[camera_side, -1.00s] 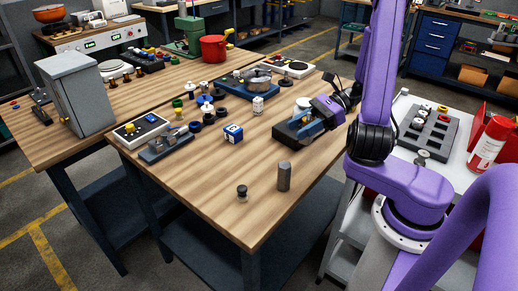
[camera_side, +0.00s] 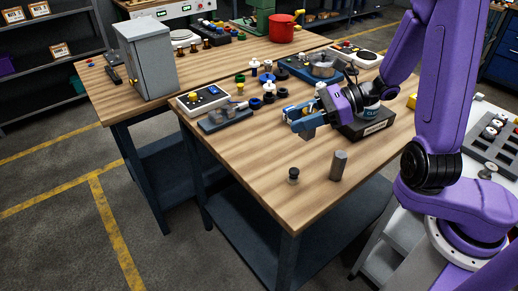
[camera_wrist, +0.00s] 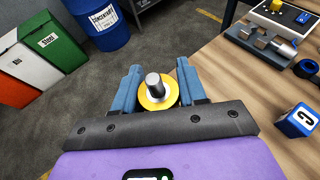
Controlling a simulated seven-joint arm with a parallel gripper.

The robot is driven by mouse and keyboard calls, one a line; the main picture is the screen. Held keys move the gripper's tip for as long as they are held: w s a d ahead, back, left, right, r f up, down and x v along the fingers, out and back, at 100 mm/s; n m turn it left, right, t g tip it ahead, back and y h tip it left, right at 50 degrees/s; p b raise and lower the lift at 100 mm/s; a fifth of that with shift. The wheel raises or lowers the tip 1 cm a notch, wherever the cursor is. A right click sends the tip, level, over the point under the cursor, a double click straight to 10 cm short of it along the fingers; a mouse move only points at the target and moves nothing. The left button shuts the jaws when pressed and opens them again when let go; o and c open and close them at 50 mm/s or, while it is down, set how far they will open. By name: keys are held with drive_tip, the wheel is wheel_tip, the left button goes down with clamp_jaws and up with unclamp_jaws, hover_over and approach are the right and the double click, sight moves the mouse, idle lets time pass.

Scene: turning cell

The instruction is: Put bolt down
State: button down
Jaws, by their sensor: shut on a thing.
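My gripper (camera_side: 301,122) is over the middle of the wooden table (camera_side: 262,171) in the side view. In the wrist view, its blue-grey fingers (camera_wrist: 158,86) are shut on the bolt (camera_wrist: 153,80). The bolt has a grey metal shaft and a yellow round flange, and sits between the two fingers. I cannot make out the bolt in the side view, where the fingers hide it.
A blue-and-white cube (camera_wrist: 300,120) lies close to my gripper. A grey post (camera_side: 339,166) and a small dark-capped piece (camera_side: 293,176) stand near the front edge. A dark labelled box (camera_side: 362,130) is under my wrist. Clear wood lies between.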

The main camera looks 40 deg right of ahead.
drive_tip(key=w+a+f, duration=0.1)
drive_tip(key=w+f, duration=0.2)
drive_tip(key=w, duration=0.1)
drive_tip(key=w+a+f, duration=0.1)
drive_tip(key=w+f, duration=0.2)
drive_tip(key=w, duration=0.2)
drive_tip(key=w+a+f, duration=0.1)
drive_tip(key=w+f, duration=0.3)
drive_tip(key=shift+w+a, duration=0.25)
drive_tip(key=shift+f, duration=1.45)
drive_tip(key=c, duration=0.6)
unclamp_jaws()
drive_tip(key=shift+f, duration=0.15)
